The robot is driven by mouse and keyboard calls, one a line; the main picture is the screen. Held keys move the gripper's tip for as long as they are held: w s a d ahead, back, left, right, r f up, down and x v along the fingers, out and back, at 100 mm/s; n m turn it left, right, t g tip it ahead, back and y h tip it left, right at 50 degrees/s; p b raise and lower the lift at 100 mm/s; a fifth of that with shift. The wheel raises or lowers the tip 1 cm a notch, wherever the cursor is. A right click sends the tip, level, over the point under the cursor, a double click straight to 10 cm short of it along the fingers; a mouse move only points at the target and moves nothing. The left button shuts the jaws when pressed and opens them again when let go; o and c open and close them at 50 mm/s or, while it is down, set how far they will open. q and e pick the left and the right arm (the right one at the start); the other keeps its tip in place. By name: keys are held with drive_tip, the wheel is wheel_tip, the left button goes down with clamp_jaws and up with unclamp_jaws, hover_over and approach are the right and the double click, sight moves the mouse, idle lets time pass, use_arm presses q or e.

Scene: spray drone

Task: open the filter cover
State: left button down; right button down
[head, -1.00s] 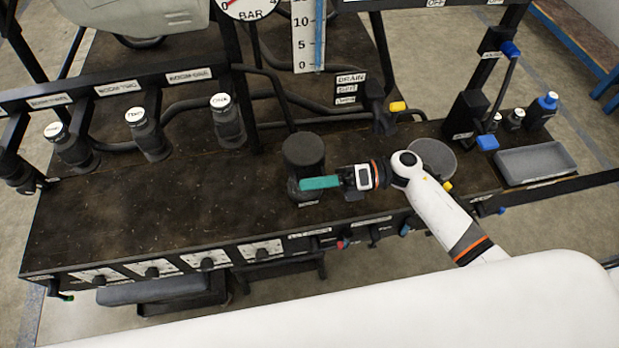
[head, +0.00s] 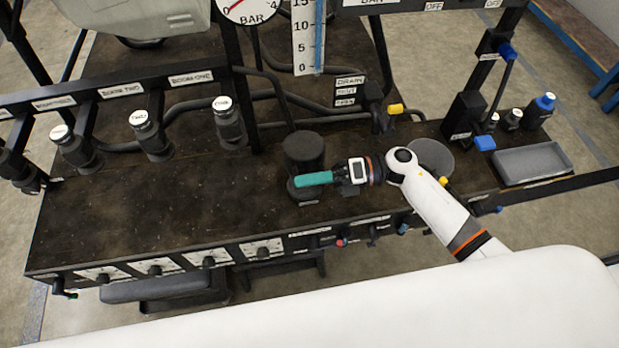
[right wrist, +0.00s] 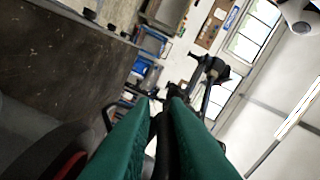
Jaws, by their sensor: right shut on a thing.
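A black cylindrical canister with a round lid (head: 304,148), which looks like the filter, stands upright near the front of the dark deck. My right gripper (head: 298,181) lies across the canister's lower front, its green fingers pointing left. The right wrist view shows the green fingers (right wrist: 160,110) close together with a thin dark part (right wrist: 166,125) between them. The fingers hide part of the canister's lower half, so I cannot tell exactly which part is held. The lid sits on the canister. My left gripper is not in view.
A flat grey disc (head: 432,156) lies behind my right forearm. A grey tray (head: 533,166) and a blue-capped bottle (head: 541,108) are at the right. Several capped valves, including one (head: 228,122), stand at the left. The deck between them and the canister is clear.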

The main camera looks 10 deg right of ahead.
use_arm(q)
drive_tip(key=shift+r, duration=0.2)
use_arm(e)
drive_tip(key=shift+w+r, duration=0.2)
drive_tip(key=shift+r, duration=0.35)
drive_tip(key=shift+w+r, duration=0.2)
drive_tip(key=shift+r, duration=0.3)
drive_tip(key=c, duration=1.5)
unclamp_jaws()
drive_tip(key=shift+f, duration=0.1)
drive_tip(key=shift+d, duration=0.1)
